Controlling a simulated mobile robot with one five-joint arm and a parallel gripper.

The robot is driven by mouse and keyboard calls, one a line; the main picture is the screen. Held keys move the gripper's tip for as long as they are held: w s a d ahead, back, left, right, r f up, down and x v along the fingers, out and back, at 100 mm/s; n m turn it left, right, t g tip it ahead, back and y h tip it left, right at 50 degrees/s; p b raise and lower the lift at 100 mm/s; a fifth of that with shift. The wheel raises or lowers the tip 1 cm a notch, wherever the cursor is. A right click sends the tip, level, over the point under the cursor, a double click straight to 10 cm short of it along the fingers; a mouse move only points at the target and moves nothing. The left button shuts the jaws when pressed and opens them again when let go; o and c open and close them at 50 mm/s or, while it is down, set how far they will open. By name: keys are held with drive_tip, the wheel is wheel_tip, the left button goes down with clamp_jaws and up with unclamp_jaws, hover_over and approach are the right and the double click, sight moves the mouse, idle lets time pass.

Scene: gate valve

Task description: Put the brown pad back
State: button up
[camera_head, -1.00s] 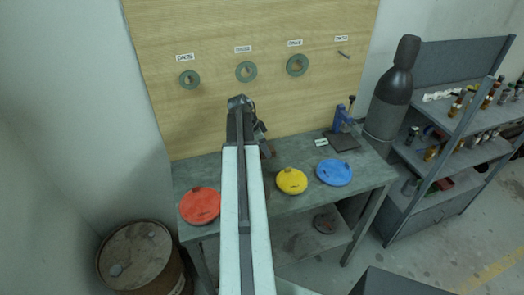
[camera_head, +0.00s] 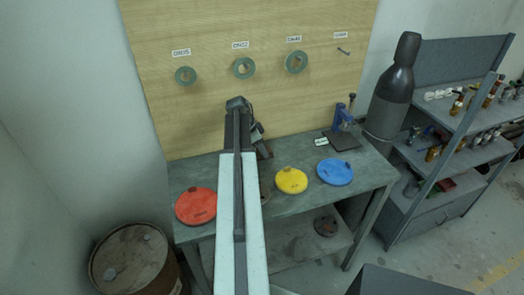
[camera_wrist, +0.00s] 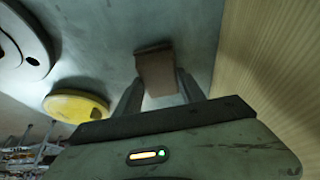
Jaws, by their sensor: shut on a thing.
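The brown pad (camera_wrist: 155,70) shows in the wrist view as a small brown block between the two fingers of my gripper (camera_wrist: 158,80). My gripper is shut on it. The grey-green bench top (camera_wrist: 110,30) lies behind the pad in that view; I cannot tell whether the pad touches it. In the head view my gripper (camera_head: 262,146) is over the back part of the bench (camera_head: 215,172), near the wooden board. My arm and wrist mostly hide the pad there.
Red (camera_head: 197,205), yellow (camera_head: 291,180) and blue (camera_head: 335,171) discs lie on the bench; another is partly behind my arm. A blue stand (camera_head: 342,122) is at the back right. Green rings (camera_head: 244,68) hang on the board (camera_head: 205,115). A barrel (camera_head: 130,258) stands left.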

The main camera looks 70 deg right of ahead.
drive_tip(key=o, duration=1.2)
drive_tip(key=p+v, duration=1.1)
drive_tip(key=v, duration=0.1)
drive_tip(key=shift+r+p, duration=0.2)
drive_tip(key=shift+p, duration=0.1)
